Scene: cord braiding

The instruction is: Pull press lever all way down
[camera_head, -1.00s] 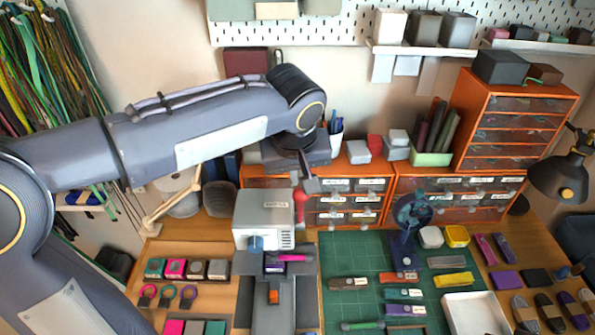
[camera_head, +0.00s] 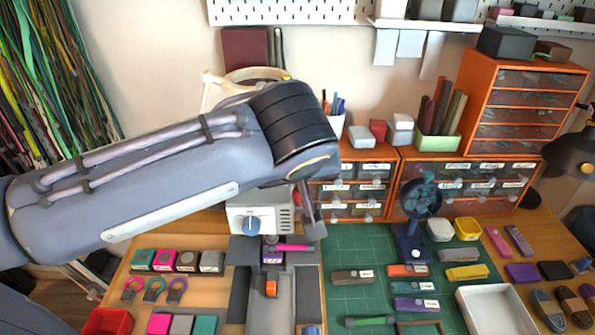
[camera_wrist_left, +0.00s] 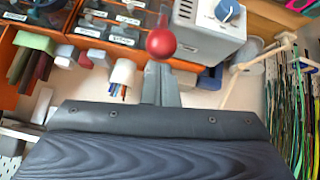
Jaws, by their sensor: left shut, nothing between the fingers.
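The press is a light grey box (camera_head: 258,218) with a blue knob (camera_head: 251,224), behind a grey bed at the middle of the bench. Its lever's red ball (camera_wrist_left: 161,43) shows in the left wrist view, just beyond the fingertips. My left gripper (camera_head: 315,231) hangs at the press's right side, fingers shut with nothing between them. In the wrist view its fingers (camera_wrist_left: 160,86) point at the ball; I cannot tell whether they touch it. In the head view my arm and gripper hide the ball and the press top. My right gripper is not in view.
A purple block (camera_head: 272,257) with a pink bar and an orange piece (camera_head: 271,289) sit on the press bed. A green cutting mat (camera_head: 345,265) with a small blue fan (camera_head: 412,235) lies right. Orange drawers (camera_head: 350,192) stand behind. Colored blocks (camera_head: 165,260) lie left.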

